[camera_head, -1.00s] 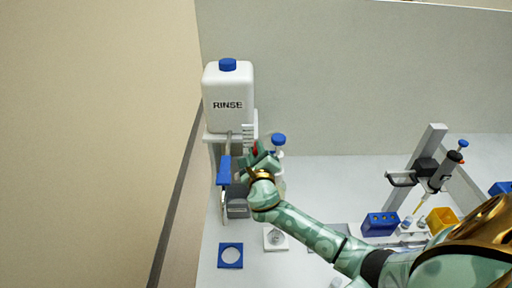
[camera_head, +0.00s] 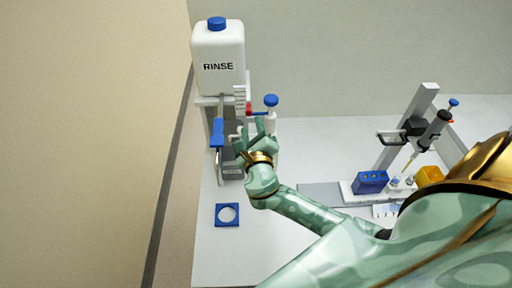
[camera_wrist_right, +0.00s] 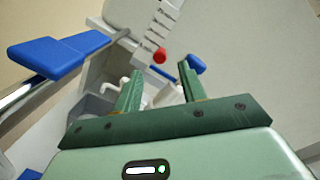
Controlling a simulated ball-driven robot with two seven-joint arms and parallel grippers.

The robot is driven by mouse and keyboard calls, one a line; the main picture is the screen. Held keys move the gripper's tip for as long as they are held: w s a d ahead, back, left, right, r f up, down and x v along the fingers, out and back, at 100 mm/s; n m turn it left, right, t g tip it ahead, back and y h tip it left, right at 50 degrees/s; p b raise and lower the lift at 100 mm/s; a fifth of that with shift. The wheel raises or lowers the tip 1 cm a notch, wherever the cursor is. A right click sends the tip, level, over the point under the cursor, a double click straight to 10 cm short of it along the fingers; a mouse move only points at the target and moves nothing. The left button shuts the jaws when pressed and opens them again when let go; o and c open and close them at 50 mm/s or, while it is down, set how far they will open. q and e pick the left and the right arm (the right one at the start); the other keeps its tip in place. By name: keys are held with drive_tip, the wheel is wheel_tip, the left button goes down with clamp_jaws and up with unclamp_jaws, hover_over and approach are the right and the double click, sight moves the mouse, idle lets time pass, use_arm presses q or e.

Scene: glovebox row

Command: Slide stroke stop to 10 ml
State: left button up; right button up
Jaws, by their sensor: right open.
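The stroke stop shows as a small red knob (camera_head: 248,108) beside a white upright scale (camera_head: 240,99) with dark marks, below the RINSE bottle. In the right wrist view the red knob (camera_wrist_right: 159,56) sits at the lower end of the scale (camera_wrist_right: 165,25), beyond the fingertips and between them in the picture. The scale's numbers are too small to read. My right gripper (camera_head: 252,130) is open, just below and in front of the knob, apart from it. In the right wrist view its two green fingers (camera_wrist_right: 160,80) stand apart with nothing gripped. My left gripper is not in view.
The RINSE bottle (camera_head: 218,62) stands above the scale. A blue lever-like part (camera_head: 217,132) hangs left of my gripper, and a blue-capped white part (camera_head: 271,101) stands close right. A blue square ring (camera_head: 228,215) lies in front. A pipette stand (camera_head: 412,125) and blue rack (camera_head: 370,182) are right.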

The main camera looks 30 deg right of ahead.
drive_tip(key=v, duration=0.9)
